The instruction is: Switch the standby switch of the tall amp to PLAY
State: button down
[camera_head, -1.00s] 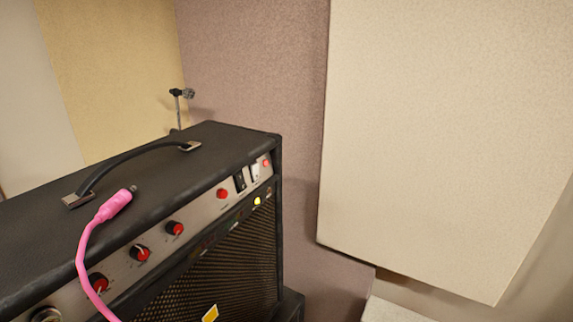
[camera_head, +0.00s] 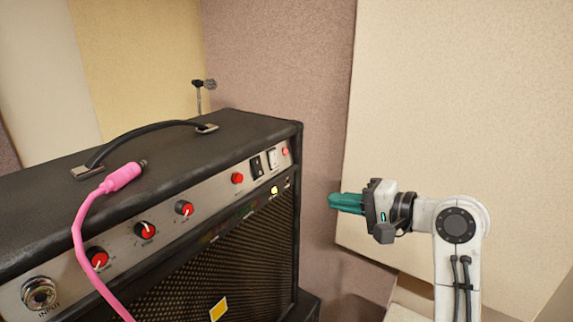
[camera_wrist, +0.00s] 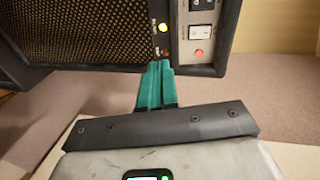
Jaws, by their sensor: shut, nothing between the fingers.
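The tall amp (camera_head: 150,200) is a black amp with a silver control panel. Near the panel's right end in the head view are a black rocker switch (camera_head: 257,167) and a white rocker switch (camera_head: 272,159), with a small red light (camera_head: 285,151) beside them. In the wrist view the white switch (camera_wrist: 200,32) and part of the black switch (camera_wrist: 202,4) show near the top. I cannot read which one is standby. My gripper (camera_head: 332,201) has teal fingers, shut and empty. It is right of the amp, apart from it in the head view; its fingertips (camera_wrist: 157,66) appear just below the amp's edge in the wrist view.
A pink cable (camera_head: 84,225) lies with its plug on the amp top, hanging over the panel. Red knobs (camera_head: 145,230) line the panel. A yellow lamp (camera_head: 275,190) is lit below the switches. A large beige panel (camera_head: 450,100) stands behind my arm.

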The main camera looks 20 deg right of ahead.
aim_at(275, 153)
notch_tip(275, 153, up, 7)
jog(key=w+t+y, duration=0.1)
jog(key=shift+d+m+y, duration=0.3)
jog(key=shift+d, duration=0.1)
jog(key=shift+w, duration=0.1)
jog(key=p+x, duration=0.1)
jog(key=x, duration=1.3)
jog(key=shift+f, duration=0.15)
jog(key=shift+w+a+p, duration=0.1)
jog(key=shift+w+p, duration=0.05)
jog(key=shift+p, duration=0.6)
